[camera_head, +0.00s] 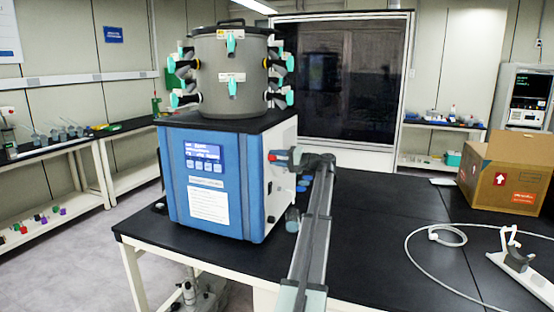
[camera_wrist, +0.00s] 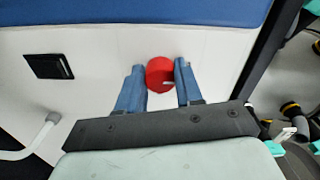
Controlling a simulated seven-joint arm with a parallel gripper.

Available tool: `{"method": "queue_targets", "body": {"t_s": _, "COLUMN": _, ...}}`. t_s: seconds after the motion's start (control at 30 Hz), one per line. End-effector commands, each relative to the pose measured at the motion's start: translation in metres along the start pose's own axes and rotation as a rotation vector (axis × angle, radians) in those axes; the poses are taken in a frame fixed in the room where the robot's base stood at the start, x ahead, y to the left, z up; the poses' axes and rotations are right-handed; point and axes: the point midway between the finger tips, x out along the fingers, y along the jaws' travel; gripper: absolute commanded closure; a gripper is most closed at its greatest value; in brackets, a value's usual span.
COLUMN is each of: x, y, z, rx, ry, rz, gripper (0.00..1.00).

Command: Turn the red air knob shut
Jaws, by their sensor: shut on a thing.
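The red air knob (camera_wrist: 160,74) is on the white side panel of the freeze dryer (camera_head: 208,185). In the wrist view it sits between the two blue fingers of my gripper (camera_wrist: 160,84). The fingers lie on either side of the knob and are shut on it. A short pale mark shows on the knob's face. In the head view, my gripper (camera_head: 285,159) reaches the right side of the freeze dryer from the right. A small red spot shows at its tip there, and the rest of the knob is hidden.
The freeze dryer stands on a black table (camera_head: 380,215). A dark square fitting (camera_wrist: 48,66) is on the side panel. A cardboard box (camera_head: 510,172), a white cable (camera_head: 412,255) and a small white device (camera_head: 515,255) are at the right.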

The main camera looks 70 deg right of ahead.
Motion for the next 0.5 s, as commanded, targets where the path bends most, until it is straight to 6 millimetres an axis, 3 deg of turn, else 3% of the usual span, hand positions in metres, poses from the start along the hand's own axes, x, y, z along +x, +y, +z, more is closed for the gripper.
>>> {"method": "queue_targets", "body": {"t_s": 0.27, "x": 0.0007, "y": -0.0001, "z": 0.0001, "rx": -0.002, "ry": -0.001, "rz": 0.000, "gripper": 0.95}}
{"method": "queue_targets", "body": {"t_s": 0.3, "x": 0.0007, "y": -0.0001, "z": 0.0001, "rx": -0.002, "ry": -0.001, "rz": 0.000, "gripper": 0.64}}
{"method": "queue_targets", "body": {"t_s": 0.5, "x": 0.0004, "y": -0.0001, "z": 0.0000, "rx": -0.001, "ry": 0.000, "rz": 0.000, "gripper": 0.44}}
